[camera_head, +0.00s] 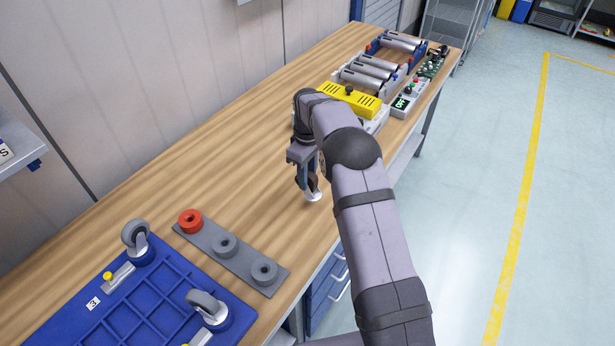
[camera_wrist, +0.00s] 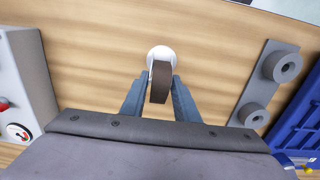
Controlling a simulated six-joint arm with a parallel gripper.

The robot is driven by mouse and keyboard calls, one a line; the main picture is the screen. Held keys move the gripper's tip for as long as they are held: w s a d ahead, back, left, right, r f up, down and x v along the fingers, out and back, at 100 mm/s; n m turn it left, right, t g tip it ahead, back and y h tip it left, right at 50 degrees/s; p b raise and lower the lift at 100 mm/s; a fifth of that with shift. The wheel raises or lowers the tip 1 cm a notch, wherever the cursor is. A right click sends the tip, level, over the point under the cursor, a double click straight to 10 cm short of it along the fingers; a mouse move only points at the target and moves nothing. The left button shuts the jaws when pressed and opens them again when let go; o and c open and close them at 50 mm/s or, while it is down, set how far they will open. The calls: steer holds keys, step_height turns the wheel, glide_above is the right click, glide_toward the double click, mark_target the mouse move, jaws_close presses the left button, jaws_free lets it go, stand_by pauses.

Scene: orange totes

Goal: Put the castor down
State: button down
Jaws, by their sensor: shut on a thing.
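My gripper (camera_head: 308,184) hangs over the middle of the wooden table, near its front edge. It is shut on a castor (camera_head: 313,196), of which a pale round plate shows below the fingers. In the wrist view the castor (camera_wrist: 160,82) sits between the two blue-grey fingers, with its dark wheel towards me and its white plate beyond, over the wood. I cannot tell whether the plate touches the table.
A grey strip (camera_head: 222,244) with a red ring and two grey rings lies at left. The blue ribbed base (camera_head: 120,305) beside it bears two castors. Yellow-topped equipment (camera_head: 349,99) stands behind my arm. Bare wood (camera_head: 215,165) lies left of my gripper.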

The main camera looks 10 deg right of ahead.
steer(key=shift+f, duration=0.55)
steer(key=shift+f, duration=0.1)
steer(key=c, duration=1.4)
jaws_free()
steer(key=shift+f, duration=0.1)
steer(key=shift+o, duration=0.2)
step_height(320, 180, up, 12)
steer(key=b, duration=0.3)
steer(key=shift+s+r, duration=0.1)
steer(key=shift+r, duration=0.1)
